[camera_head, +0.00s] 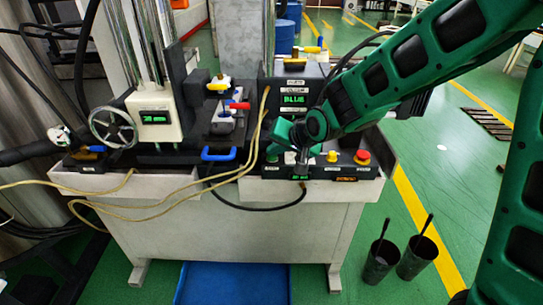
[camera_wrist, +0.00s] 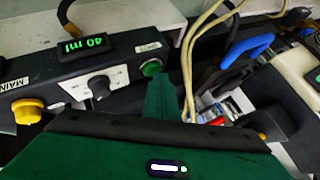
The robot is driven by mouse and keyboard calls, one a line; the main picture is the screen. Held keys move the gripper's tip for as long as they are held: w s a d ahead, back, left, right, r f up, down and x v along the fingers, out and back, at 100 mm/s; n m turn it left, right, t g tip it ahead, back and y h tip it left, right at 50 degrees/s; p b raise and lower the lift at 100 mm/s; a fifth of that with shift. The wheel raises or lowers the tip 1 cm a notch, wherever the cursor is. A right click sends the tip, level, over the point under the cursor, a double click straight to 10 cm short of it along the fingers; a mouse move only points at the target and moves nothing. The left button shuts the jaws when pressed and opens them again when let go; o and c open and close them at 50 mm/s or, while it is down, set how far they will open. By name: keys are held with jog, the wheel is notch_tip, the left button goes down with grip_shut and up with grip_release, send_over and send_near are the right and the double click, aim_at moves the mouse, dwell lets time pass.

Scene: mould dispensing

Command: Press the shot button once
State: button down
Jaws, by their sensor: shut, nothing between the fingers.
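My gripper (camera_wrist: 161,82) is shut and empty. Its green tip is right at the near edge of that button in the wrist view; I cannot tell whether it touches. In the head view my gripper (camera_head: 279,134) is over the left part of the panel, and the arm and hand partly hide that area.
A yellow button (camera_head: 332,156) and a red button (camera_head: 362,157) stand at the panel's right. A "BLUE" display box (camera_head: 293,100) is behind. Yellow cables (camera_wrist: 187,55) and a blue handle (camera_wrist: 247,48) are close to my gripper. Two dark cups (camera_head: 380,262) stand on the floor.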

aim_at(275, 159)
jog(key=shift+r, duration=3.05)
jog(key=shift+w+d, duration=0.1)
jog(key=shift+d, duration=0.05)
jog(key=s+d+m+g+h, duration=0.15)
jog(key=s+d, duration=0.25)
jog(key=d, duration=0.5)
jog(key=s+d+f+g+h, duration=0.15)
jog(key=s+d, duration=0.25)
jog(key=d, duration=0.6)
jog(key=s+d+r+m+h, duration=0.1)
jog(key=s+d+h, duration=0.15)
jog(key=d, duration=0.65)
jog(key=s+d+m+g, duration=0.1)
jog(key=s+d, duration=0.4)
jog(key=s, duration=0.7)
jog(key=s+d+f+g, duration=0.1)
jog(key=s+d+g, duration=0.2)
jog(key=s, duration=0.9)
jog(key=d, duration=0.2)
jog(key=shift+s+d+f+m+g, duration=0.25)
jog(key=shift+s+d+m+g, duration=0.05)
jog(key=shift+m+g, duration=0.1)
jog(key=shift+y, duration=0.25)
